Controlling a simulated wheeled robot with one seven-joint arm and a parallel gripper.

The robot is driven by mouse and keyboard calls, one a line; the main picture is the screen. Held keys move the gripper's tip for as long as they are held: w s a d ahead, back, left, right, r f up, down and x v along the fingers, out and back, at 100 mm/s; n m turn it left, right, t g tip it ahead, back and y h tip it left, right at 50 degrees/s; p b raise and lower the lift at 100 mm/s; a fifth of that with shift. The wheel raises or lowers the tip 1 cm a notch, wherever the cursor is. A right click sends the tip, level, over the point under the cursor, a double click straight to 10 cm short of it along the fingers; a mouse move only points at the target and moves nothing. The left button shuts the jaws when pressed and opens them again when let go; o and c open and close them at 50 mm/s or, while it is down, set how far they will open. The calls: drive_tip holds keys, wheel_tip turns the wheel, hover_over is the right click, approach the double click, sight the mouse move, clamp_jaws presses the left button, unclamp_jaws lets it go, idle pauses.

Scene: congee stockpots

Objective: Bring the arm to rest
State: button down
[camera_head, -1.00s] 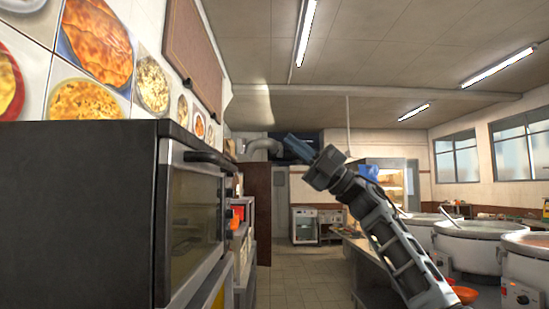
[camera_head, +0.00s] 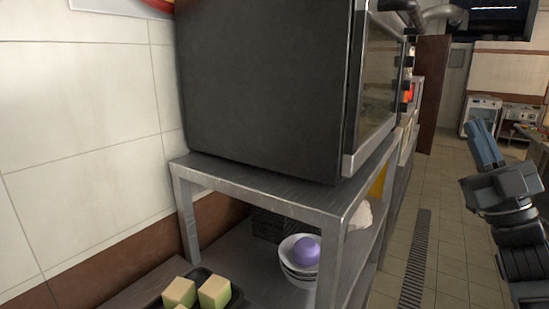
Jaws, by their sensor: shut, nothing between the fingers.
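My gripper (camera_head: 482,143) is at the right side of the head view, on the end of my dark grey arm, which runs down out of the frame. Its bluish fingers point up and look closed together, with nothing held. It is over the tiled floor area, apart from the shelf and the oven to its left. The lower part of my arm is cut off by the right and bottom edges.
A dark oven (camera_head: 265,85) stands on a metal shelf unit (camera_head: 262,196) at the left. Below are stacked bowls (camera_head: 290,272) with a purple item (camera_head: 306,251), and a black tray with green-yellow blocks (camera_head: 214,291). The tiled aisle (camera_head: 453,225) with a drain grate (camera_head: 414,262) is clear.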

drive_tip(key=s+a+f+m+g+h, duration=0.1)
drive_tip(key=s+a+f+m+h, duration=0.2)
drive_tip(key=s+f+m+h, duration=0.4)
drive_tip(key=s+a+f+m+g+h, duration=0.1)
drive_tip(key=s+a+f+m+h, duration=0.15)
drive_tip(key=s+f, duration=0.5)
drive_tip(key=s+a+f+m+h, duration=0.4)
drive_tip(key=s+f+m+h, duration=0.1)
drive_tip(key=f, duration=0.4)
drive_tip(key=s+a+f+g+y, duration=0.1)
drive_tip(key=s+g, duration=0.3)
drive_tip(key=s, duration=0.9)
drive_tip(key=s+a+f+g+y, duration=0.1)
drive_tip(key=s+f+g, duration=0.3)
drive_tip(key=s, duration=0.9)
drive_tip(key=shift+g, duration=0.5)
drive_tip(key=shift+s+n, duration=0.1)
drive_tip(key=shift+n, duration=0.15)
